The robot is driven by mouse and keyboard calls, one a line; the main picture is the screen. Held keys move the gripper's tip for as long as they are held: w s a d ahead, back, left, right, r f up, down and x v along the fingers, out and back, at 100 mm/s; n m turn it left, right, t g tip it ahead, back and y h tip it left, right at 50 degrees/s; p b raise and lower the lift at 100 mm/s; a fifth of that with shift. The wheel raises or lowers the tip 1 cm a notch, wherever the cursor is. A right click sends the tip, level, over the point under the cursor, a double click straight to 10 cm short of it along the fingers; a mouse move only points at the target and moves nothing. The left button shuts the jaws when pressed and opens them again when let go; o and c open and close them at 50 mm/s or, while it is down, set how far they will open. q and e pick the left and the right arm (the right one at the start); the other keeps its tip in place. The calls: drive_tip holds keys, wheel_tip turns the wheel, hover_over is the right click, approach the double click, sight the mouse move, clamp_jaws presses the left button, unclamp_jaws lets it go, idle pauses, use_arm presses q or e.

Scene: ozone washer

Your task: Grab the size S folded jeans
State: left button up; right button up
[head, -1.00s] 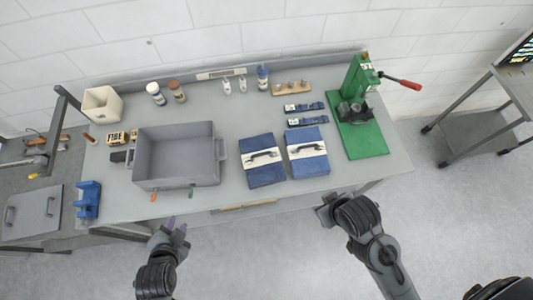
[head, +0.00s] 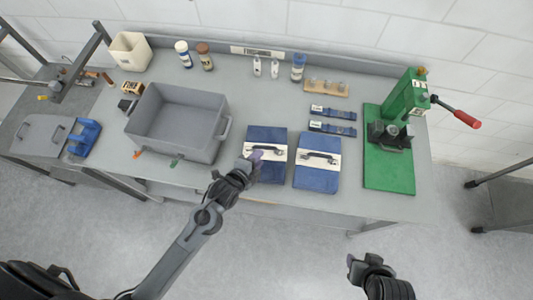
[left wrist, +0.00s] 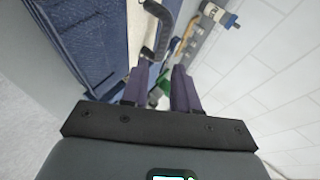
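Two folded blue jeans, each with a white band and a dark handle, lie side by side on the table: the left pair (head: 267,137) and the right pair (head: 317,179). No size marking is legible. My left gripper (head: 255,156) is over the left part of the left pair, near its band and handle. In the left wrist view, its purple fingers (left wrist: 160,84) are apart, with the dark handle (left wrist: 157,35) just beyond the tips and blue denim (left wrist: 75,45) at left. My right gripper (head: 358,265) is away from the table's front edge; its fingers are unclear.
A grey open bin (head: 178,122) stands left of the jeans. A green press (head: 390,160) with a red-handled lever is at right. Two small dark blue folded items (head: 332,112) lie behind the jeans. Bottles and a wooden block (head: 326,87) line the back.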

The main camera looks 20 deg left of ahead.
sight(267, 148)
use_arm(q)
drive_tip(key=shift+p+x, duration=0.35)
drive_tip(key=shift+x, duration=3.2)
drive_tip(key=shift+w+r, duration=0.1)
drive_tip(key=shift+r, duration=0.05)
drive_tip(key=shift+c, duration=0.3)
clamp_jaws()
drive_tip(key=shift+r, duration=0.1)
